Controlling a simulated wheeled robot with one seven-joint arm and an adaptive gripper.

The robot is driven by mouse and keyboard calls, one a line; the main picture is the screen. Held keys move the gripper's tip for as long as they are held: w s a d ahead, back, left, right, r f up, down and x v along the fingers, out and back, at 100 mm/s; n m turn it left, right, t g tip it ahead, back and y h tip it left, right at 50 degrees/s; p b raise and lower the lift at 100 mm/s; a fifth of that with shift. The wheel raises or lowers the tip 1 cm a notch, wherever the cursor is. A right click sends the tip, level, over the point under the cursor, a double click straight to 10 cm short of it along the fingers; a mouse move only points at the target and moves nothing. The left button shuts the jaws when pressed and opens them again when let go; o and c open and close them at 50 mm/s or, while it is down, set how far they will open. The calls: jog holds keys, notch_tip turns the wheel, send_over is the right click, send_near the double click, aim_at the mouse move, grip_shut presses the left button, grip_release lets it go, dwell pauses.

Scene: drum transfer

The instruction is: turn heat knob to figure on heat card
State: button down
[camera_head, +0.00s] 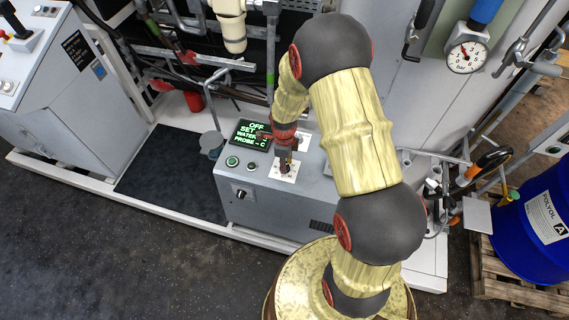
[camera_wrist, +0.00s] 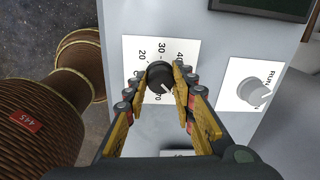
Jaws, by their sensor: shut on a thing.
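The heat knob (camera_wrist: 158,74) is a round black knob with a white pointer line, on a white dial plate (camera_wrist: 139,48) with figures such as 20 and 30. My gripper (camera_wrist: 160,82) has its two yellow fingers closed on either side of the knob. The pointer slants to the lower right, near a figure that looks like 70, partly hidden by the fingers. In the head view my gripper (camera_head: 285,160) reaches down onto the plate (camera_head: 287,175) on top of the grey cabinet, and hides the knob there. I cannot make out a heat card with a figure in either view.
A lit display (camera_head: 251,134) with green text and two buttons sit left of the plate. A grey knob (camera_wrist: 255,93) with a RUN label is close beside it. A blue drum (camera_head: 538,222) stands on a pallet at right. Dark floor lies open in front.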

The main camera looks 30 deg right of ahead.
jog(key=c, duration=1.5)
grip_release()
notch_tip(320, 180, up, 12)
jog(key=shift+s+a, duration=0.15)
